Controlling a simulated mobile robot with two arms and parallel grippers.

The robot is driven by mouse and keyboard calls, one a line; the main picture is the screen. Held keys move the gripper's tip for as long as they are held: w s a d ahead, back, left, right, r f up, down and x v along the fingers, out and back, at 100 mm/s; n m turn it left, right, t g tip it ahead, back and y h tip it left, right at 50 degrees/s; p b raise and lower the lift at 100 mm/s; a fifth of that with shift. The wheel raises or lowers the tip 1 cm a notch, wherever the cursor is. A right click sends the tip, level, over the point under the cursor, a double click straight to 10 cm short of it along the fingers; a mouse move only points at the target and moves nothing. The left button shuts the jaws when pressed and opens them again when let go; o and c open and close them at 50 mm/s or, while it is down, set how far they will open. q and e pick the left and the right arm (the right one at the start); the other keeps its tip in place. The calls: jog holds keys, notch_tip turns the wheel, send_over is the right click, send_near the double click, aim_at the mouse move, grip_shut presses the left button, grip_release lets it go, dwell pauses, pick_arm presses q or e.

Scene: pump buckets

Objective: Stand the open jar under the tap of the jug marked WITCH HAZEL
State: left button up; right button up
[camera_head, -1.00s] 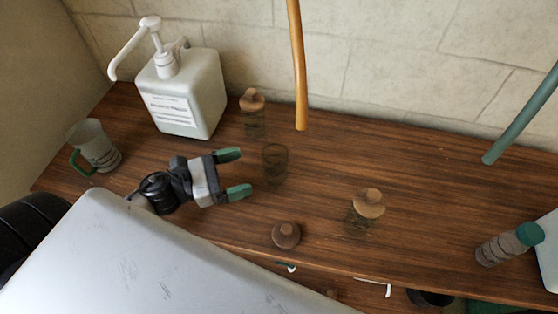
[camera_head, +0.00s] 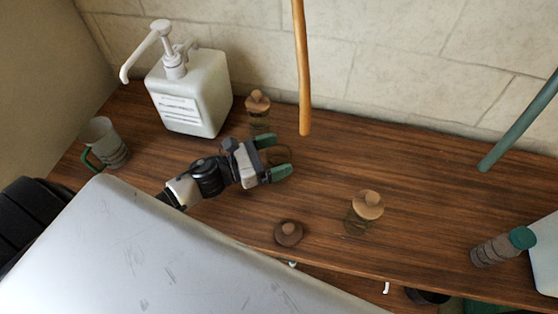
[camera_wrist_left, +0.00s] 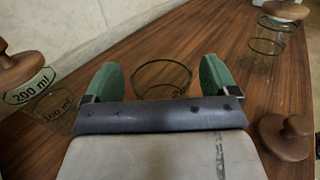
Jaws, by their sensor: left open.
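The open glass jar (camera_wrist_left: 162,78) has no lid and stands upright on the wooden counter. In the left wrist view its round rim lies between the two green fingers of my left gripper (camera_wrist_left: 162,72). In the head view my left gripper (camera_head: 281,158) is open around the jar and hides most of it. A white jug (camera_head: 192,96) with a pump top stands at the back left, its spout (camera_head: 136,58) pointing left. Its label (camera_head: 178,112) is too small to read. Another pale jug (camera_head: 548,255) is cut off at the right edge. My right gripper is not in view.
A lidded jar (camera_head: 258,110) stands behind my gripper, another lidded jar (camera_head: 367,210) to its right. A loose wooden lid (camera_head: 289,232) lies near the front edge.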

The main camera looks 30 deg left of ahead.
pick_arm(q)
jog(key=shift+w+d, duration=0.25)
jog(key=shift+c, duration=0.5)
jog(key=c, duration=1)
jog(key=shift+c, duration=0.9)
jog(key=shift+r, duration=0.1)
